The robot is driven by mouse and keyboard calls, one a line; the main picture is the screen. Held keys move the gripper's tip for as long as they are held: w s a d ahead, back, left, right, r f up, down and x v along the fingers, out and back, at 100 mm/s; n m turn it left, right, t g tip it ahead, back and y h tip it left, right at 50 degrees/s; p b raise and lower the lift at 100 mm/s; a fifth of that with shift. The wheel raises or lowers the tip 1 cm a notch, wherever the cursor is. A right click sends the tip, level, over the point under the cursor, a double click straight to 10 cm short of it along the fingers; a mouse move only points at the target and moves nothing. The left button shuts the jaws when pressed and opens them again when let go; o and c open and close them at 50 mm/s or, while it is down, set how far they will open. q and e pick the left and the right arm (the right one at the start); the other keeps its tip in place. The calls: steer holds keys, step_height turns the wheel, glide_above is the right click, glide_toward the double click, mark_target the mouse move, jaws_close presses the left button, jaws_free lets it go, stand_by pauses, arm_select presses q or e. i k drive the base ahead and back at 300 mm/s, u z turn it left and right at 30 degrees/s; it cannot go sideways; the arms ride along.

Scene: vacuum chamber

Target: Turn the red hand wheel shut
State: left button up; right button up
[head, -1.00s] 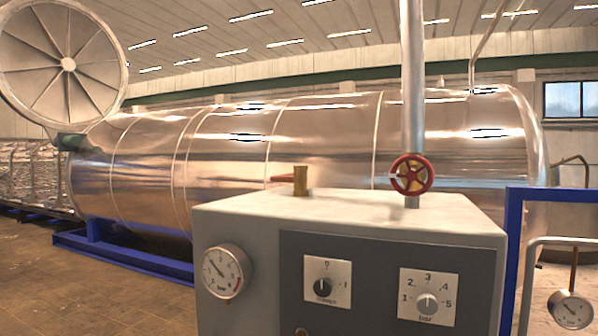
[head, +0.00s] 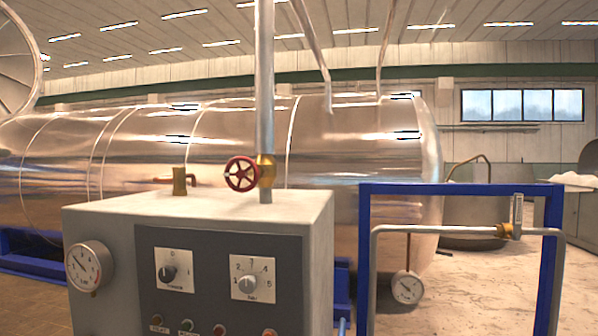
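The red hand wheel (head: 241,174) sits on a brass valve body (head: 267,171) on the vertical grey pipe (head: 265,80). The pipe rises from the top of the grey control cabinet (head: 190,215). The wheel is seen slightly from the side, with its rim and spokes facing left of the pipe. Nothing touches it. Neither of my grippers shows in the head view. I cannot tell from the picture how far the valve is turned.
The cabinet front has a gauge (head: 90,266), two knobs and several small buttons. A blue frame (head: 460,189) with a pipe and a gauge (head: 407,288) stands at right. A large metal tank (head: 150,150) lies behind. Open floor shows at far right.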

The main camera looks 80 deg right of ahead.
mark_target(241, 174)
steer(key=k, duration=0.35)
steer(key=z, duration=0.85)
